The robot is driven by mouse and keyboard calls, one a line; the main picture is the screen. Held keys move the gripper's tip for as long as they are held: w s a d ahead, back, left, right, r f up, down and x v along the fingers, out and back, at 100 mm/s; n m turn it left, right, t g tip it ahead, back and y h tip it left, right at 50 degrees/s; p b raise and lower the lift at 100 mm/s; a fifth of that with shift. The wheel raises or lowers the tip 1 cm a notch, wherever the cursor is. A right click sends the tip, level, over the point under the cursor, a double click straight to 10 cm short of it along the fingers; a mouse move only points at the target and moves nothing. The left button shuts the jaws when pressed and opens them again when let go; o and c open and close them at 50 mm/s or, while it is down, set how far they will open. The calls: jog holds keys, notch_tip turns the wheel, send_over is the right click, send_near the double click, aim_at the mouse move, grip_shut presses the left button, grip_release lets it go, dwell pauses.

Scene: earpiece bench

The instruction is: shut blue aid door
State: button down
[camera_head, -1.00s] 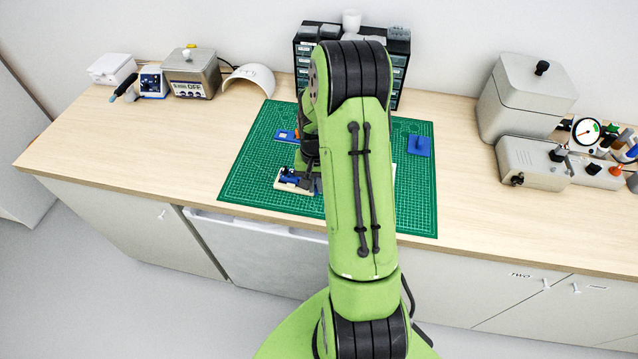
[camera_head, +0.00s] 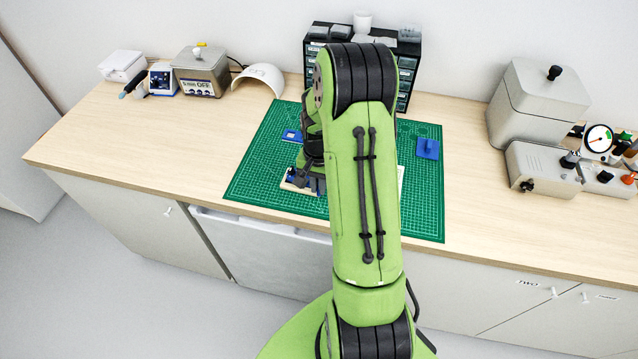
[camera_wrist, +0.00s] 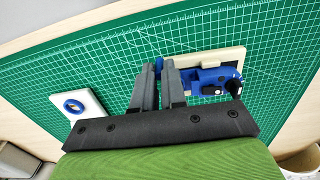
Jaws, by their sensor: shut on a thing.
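The blue aid (camera_wrist: 212,76), with dark knob-like parts at its right end, lies in a cream holder (camera_wrist: 238,54) on the green mat. In the head view the holder (camera_head: 299,188) shows beside my arm, with part of the aid (camera_head: 291,174). My gripper (camera_wrist: 159,68) is over the left end of the holder, its fingers close together. A small blue piece (camera_wrist: 159,62) shows between and just beyond the fingertips. My gripper is shut on it; it looks like the aid's door, but the fingers hide most of it.
The green cutting mat (camera_head: 260,170) has free room around the holder. A white block with a blue ring (camera_wrist: 88,107) lies left in the wrist view. A blue block (camera_head: 428,149) stands on the mat's right. A drawer cabinet (camera_head: 408,75) and grey machines (camera_head: 540,108) stand behind.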

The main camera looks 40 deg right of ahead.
jog(key=c, duration=1.2)
grip_release()
jog(key=shift+o, duration=0.2)
notch_tip(320, 180, up, 16)
jog(key=p, duration=0.1)
